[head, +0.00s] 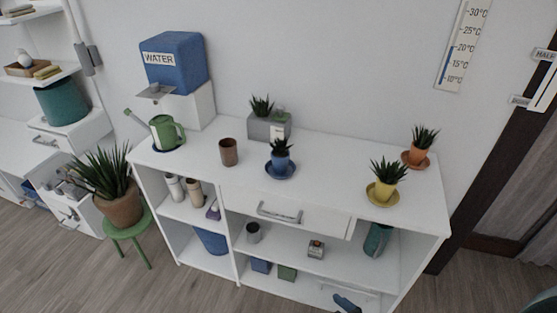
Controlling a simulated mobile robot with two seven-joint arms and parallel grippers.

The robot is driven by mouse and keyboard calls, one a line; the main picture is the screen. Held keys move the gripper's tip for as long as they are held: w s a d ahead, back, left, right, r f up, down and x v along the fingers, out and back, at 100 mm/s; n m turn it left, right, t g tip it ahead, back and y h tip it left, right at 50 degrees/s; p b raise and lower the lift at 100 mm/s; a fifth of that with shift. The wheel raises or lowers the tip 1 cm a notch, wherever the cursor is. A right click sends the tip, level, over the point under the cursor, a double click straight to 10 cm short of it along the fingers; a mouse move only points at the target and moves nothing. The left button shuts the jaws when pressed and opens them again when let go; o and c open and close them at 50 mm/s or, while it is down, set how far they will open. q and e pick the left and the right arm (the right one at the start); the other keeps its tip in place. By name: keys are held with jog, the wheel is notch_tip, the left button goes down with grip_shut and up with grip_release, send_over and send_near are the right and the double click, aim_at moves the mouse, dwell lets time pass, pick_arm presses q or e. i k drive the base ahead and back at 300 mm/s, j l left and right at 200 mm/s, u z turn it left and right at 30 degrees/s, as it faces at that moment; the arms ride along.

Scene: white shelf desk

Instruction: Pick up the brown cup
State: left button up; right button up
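The brown cup (229,152) stands upright on the white top of the shelf desk (330,172), left of its middle. Its open rim faces up and nothing touches it. Neither of my grippers shows in the head view.
A green watering can (166,133) stands left of the cup, with a blue water dispenser (180,65) behind it. Right of the cup are a blue potted plant (280,162) and a grey planter (267,127). Yellow (384,192) and orange (416,156) pots stand farther right. The top in front of the cup is clear.

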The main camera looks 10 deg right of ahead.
aim_at(227, 146)
jog(key=j, duration=0.6)
jog(key=i+j, duration=0.4)
jog(key=i, duration=0.2)
jog(key=i+j, duration=0.4)
jog(key=i, duration=0.15)
jog(key=j+u, duration=0.05)
